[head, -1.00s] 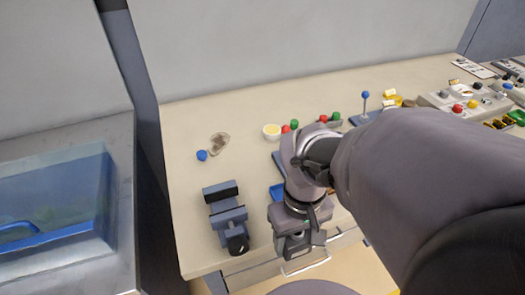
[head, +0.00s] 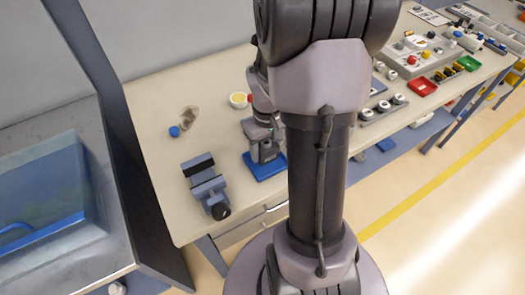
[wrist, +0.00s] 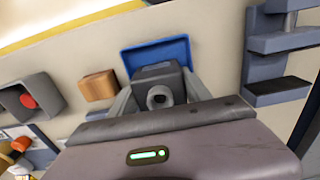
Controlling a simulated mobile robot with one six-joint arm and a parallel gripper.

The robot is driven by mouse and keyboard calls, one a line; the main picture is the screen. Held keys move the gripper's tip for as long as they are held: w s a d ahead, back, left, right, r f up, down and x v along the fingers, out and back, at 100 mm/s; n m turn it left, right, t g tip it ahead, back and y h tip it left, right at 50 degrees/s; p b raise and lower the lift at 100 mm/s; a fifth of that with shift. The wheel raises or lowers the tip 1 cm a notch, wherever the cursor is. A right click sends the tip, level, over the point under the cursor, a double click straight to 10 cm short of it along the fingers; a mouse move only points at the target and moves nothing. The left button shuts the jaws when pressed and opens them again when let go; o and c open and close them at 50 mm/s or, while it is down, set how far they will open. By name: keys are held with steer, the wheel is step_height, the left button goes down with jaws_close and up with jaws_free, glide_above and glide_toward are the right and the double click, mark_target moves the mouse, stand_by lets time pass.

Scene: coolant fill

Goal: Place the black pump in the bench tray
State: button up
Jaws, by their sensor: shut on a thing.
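The black pump (wrist: 158,88), a dark boxy body with a round port, sits between the fingers of my gripper (wrist: 158,98) in the wrist view. The gripper is shut on it. The blue bench tray (wrist: 176,50) shows just beyond the pump, and the pump overlaps it in that view. In the head view my gripper (head: 264,150) is upright over the blue tray (head: 268,171) on the bench. The pump is hard to make out there. I cannot tell whether its underside touches the tray floor.
A blue-grey vise (head: 206,186) stands left of the tray on the bench (head: 155,115). A blue knob (head: 174,131) and a yellow-filled bowl (head: 238,100) lie farther back. The wrist view shows a wooden block (wrist: 98,86) and a grey box with a red part (wrist: 30,100).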

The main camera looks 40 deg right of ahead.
mark_target(266, 144)
steer(key=shift+f+b, duration=0.45)
steer(key=shift+f, duration=1)
steer(key=o, duration=1.3)
step_height(266, 144, up, 12)
steer(key=p, duration=0.5)
steer(key=shift+r, duration=0.25)
steer(key=a+r+t, duration=0.3)
steer(key=a+r, duration=0.6)
steer(key=a, duration=0.2)
steer(key=s+a+r+m+t+y, duration=0.1)
steer(key=s+a+r, duration=0.25)
steer(key=a, duration=0.35)
steer(key=s+a+r+m+t+y, duration=0.1)
steer(key=s+a+r+t, duration=0.1)
steer(key=s+a, duration=0.3)
steer(key=f+b, duration=0.1)
steer(key=w+f+b, duration=0.1)
steer(key=f, duration=0.1)
steer(key=a+f+b, duration=0.1)
steer(key=shift+w+f+b, duration=0.15)
steer(key=shift+f+b, duration=0.1)
steer(key=shift+b, duration=0.1)
